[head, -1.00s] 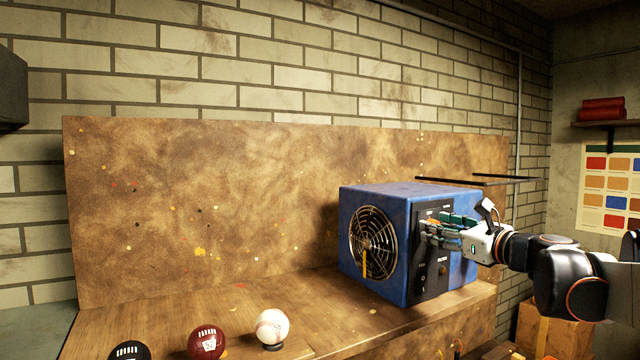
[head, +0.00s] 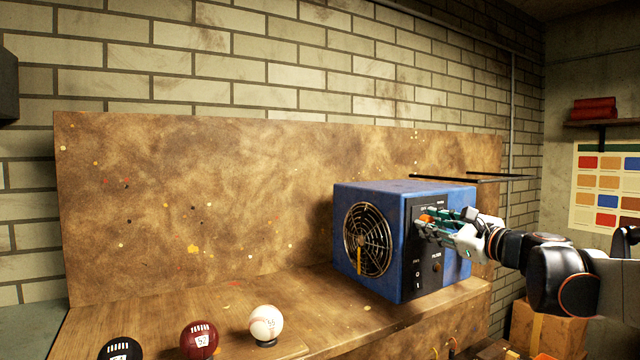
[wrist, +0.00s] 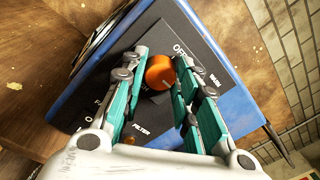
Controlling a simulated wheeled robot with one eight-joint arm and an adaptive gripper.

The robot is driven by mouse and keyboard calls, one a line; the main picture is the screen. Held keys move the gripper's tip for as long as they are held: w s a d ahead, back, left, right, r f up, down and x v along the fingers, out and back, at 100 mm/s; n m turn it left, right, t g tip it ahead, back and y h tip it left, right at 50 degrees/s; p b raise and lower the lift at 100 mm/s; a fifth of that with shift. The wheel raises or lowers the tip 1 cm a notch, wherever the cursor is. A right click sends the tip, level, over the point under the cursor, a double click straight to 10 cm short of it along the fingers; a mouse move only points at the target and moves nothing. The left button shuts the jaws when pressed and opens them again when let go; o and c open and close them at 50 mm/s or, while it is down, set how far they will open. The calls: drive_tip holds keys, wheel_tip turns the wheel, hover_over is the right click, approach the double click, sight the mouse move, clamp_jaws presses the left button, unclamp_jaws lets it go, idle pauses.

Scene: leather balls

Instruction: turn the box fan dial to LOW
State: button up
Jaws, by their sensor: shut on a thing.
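The blue box fan (head: 388,236) stands on the wooden bench, its round grille facing left-front and its black control panel (head: 420,270) facing my arm. The orange dial (wrist: 160,72) shows in the wrist view between my fingertips, just below the "OFF" lettering; in the head view the dial (head: 426,219) is a small orange patch. My gripper (wrist: 158,75) is shut on the dial, with green-padded fingers on both sides of it; it also shows in the head view (head: 432,223). The dial's pointer and the LOW mark cannot be made out.
Black (head: 121,349), dark red (head: 199,338) and white (head: 266,324) balls stand along the front of the bench (head: 310,318). Thin dark rods (head: 470,178) stick out behind the fan. A cardboard box (head: 548,330) is below right.

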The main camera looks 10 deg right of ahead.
drive_tip(key=o, duration=1.1)
drive_tip(key=shift+c, duration=0.2)
drive_tip(key=shift+m, duration=0.3)
